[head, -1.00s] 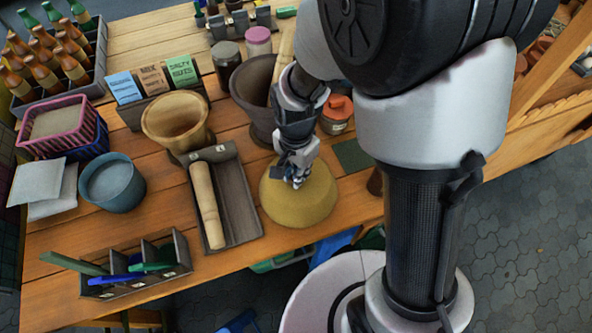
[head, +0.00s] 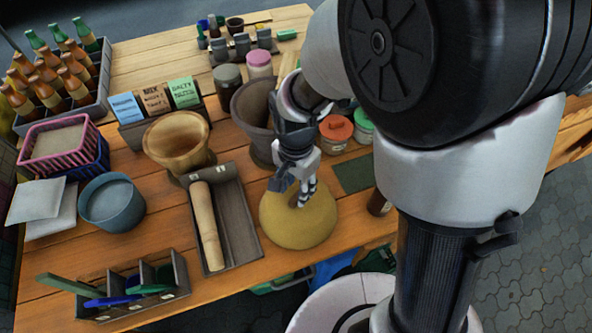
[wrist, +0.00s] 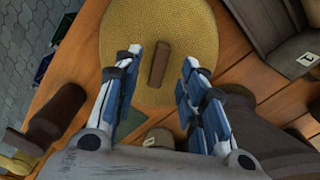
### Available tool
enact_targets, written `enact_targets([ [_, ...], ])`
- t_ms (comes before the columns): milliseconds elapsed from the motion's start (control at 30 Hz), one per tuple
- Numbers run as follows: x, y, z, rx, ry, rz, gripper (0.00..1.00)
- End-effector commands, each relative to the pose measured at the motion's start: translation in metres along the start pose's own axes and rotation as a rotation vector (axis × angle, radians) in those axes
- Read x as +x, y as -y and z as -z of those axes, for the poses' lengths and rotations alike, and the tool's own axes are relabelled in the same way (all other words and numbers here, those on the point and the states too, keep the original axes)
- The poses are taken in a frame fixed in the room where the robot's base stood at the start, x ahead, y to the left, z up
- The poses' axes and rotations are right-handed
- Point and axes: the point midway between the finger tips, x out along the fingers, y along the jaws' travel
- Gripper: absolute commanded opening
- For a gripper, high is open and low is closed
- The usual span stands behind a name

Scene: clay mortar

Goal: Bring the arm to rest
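My gripper (head: 303,203) hangs from my bent arm over a yellow woven round piece (head: 299,222) at the front of the wooden table. In the wrist view my gripper (wrist: 160,60) is open, its two blue-padded fingers well apart. A short brown bar (wrist: 159,65) lies across the middle of the yellow piece (wrist: 120,25), between the fingertips in that view. Nothing is seen pinched in the fingers. The bar is hidden behind my gripper in the head view, and the gap between fingertips and bar cannot be told exactly.
Close behind stands a dark mortar (head: 247,102) with a pestle; jars (head: 335,130) are behind to the right. A tray (head: 240,215) with a wooden roller (head: 207,225) lies left, a tan bowl (head: 178,145) beyond it. The floor (head: 530,270) right of the table is clear.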

Motion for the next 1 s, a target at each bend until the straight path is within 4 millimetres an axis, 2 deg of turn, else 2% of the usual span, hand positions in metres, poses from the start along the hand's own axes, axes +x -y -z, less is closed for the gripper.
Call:
enact_targets([
  [100, -0.029, 0.002, 0.001, 0.000, -0.004, 0.007, 0.38],
  [300, -0.066, 0.001, 0.000, 0.000, -0.002, 0.004, 0.38],
  [433, -0.080, 0.001, 0.000, 0.000, -0.002, 0.003, 0.38],
  [667, -0.091, -0.003, 0.001, -0.012, -0.005, 0.008, 0.38],
  [767, -0.106, -0.015, 0.004, -0.062, -0.023, 0.036, 0.38],
  [833, -0.123, -0.031, 0.005, -0.125, -0.048, 0.066, 0.38],
  [1000, -0.164, -0.084, 0.003, -0.340, -0.147, 0.137, 0.38],
])
